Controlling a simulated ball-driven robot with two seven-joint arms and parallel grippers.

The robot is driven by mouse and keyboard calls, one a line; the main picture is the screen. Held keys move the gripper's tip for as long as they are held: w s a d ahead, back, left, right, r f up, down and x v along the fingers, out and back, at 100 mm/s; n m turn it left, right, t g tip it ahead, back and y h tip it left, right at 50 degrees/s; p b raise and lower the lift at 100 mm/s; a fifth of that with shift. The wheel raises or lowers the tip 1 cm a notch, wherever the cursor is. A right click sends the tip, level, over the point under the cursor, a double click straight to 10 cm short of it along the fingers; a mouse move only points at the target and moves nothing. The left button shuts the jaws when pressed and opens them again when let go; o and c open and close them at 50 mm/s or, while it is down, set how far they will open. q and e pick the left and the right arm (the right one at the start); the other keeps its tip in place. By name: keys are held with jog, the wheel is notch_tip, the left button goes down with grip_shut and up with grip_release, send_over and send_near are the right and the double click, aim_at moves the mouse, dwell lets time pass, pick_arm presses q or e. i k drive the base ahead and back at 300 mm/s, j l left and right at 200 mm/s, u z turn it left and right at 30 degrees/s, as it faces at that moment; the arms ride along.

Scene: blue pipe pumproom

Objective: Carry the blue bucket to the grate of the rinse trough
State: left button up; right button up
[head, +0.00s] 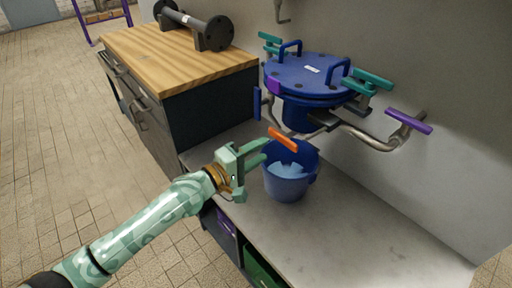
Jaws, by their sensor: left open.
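The blue bucket (286,187) stands upright on the grey counter, below the blue lidded vessel. Lighter blue water or a light inner surface shows inside it; I cannot tell which. An orange bar (283,140) shows at the bucket's far rim and may be its handle grip. My left gripper (258,160) is open, just left of the bucket's rim, with its green fingers pointing toward it. I cannot tell whether a finger touches the rim. My right gripper is not in view. I cannot make out a rinse trough or its grate.
The grey counter (375,235) is clear to the right of the bucket. A blue vessel (312,75) with teal clamps and a pipe with a purple lever (408,121) overhang the back. A wood-topped cabinet (170,55) with a dark flanged pipe stands at the left. Tiled floor is open at left.

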aim_at(287, 175)
jog(key=k+j, duration=0.35)
jog(key=j, duration=0.2)
jog(key=k+j, duration=0.35)
jog(key=j, duration=0.15)
